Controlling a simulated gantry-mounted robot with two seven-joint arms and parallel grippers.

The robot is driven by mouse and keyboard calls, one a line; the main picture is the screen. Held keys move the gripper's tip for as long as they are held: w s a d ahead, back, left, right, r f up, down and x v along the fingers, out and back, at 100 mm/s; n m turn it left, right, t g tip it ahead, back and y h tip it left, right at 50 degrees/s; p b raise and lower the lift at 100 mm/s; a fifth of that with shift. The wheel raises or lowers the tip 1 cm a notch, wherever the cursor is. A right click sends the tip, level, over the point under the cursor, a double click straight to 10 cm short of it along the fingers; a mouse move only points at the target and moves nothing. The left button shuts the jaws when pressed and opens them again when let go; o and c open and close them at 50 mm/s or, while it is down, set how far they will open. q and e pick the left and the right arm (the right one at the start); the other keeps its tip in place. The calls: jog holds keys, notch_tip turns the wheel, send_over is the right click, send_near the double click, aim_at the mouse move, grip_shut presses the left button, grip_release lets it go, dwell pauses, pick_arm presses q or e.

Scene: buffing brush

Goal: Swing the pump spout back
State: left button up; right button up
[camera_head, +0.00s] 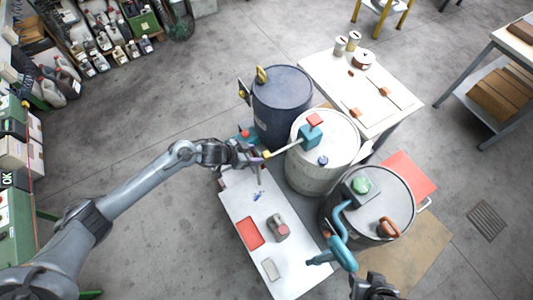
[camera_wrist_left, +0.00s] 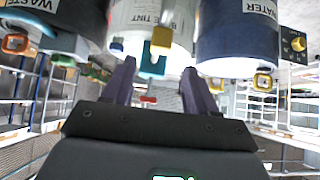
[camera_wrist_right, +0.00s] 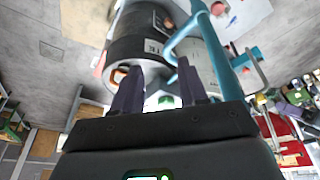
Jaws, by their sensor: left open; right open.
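A pale pump spout with a yellow end (camera_head: 283,148) reaches left from a teal pump block (camera_head: 311,135) with a red top on the white drum (camera_head: 318,175). My left gripper (camera_head: 259,156) is open at the spout's outer end. In the left wrist view, the yellow end (camera_wrist_left: 161,40) shows just beyond and between the open fingers (camera_wrist_left: 159,72); contact cannot be told.
A white bench (camera_head: 245,195) with a red tray (camera_head: 249,232) lies below my left gripper. A white table (camera_head: 345,75) with brushes stands behind right. Open floor (camera_head: 130,150) lies at left.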

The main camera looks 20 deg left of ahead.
aim_at(266, 154)
pick_arm(q)
jog(key=x, duration=0.8)
jog(key=shift+w, duration=0.15)
grip_shut()
